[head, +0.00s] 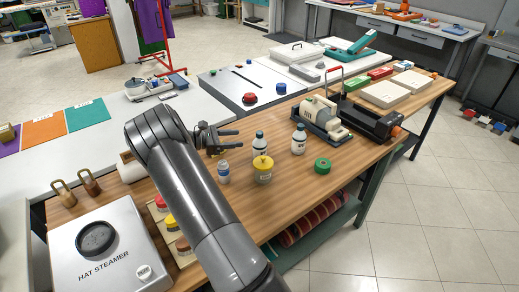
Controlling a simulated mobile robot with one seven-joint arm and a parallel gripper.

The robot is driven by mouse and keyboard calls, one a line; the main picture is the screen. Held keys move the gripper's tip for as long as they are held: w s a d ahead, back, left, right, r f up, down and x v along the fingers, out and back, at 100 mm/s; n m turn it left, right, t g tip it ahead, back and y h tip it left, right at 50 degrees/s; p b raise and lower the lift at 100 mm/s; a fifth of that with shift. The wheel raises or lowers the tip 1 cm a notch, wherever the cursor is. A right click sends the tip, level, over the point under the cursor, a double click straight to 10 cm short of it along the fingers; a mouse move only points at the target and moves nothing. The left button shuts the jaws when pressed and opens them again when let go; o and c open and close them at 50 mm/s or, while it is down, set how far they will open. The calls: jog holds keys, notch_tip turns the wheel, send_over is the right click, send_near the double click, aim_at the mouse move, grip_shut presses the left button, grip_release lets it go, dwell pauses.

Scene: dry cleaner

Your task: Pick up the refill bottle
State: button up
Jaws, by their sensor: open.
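Several small containers stand upright on the wooden workbench (330,185). They include a white bottle with a dark cap (260,147), a similar white bottle (299,141) to its right, a shorter bottle with a bluish label (223,173) and a pale jar with a yellow lid (263,172). Their labels are too small to read, so I cannot tell which is the refill bottle. My gripper (238,140) is open, its fingers pointing right, with nothing seen between them. It is just left of the first dark-capped bottle in the picture; the exact gap is unclear.
A green ring-shaped roll (323,164) lies right of the jar. A beige machine (320,115) stands behind the bottles. A hat steamer (105,255) and brass weights (89,183) are at the left. My arm hides part of the bench. Bench space right of the green roll is clear.

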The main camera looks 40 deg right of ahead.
aim_at(259, 132)
jog(key=shift+n+h, duration=0.8)
jog(key=shift+h, duration=0.1)
jog(key=d, duration=0.3)
jog(key=s+d+f, duration=0.1)
jog(key=d, duration=0.3)
jog(key=d+f, duration=0.1)
jog(key=d, duration=0.3)
jog(key=shift+s+f, duration=0.15)
jog(key=shift+f, duration=0.1)
jog(key=shift+c, duration=0.4)
grip_shut()
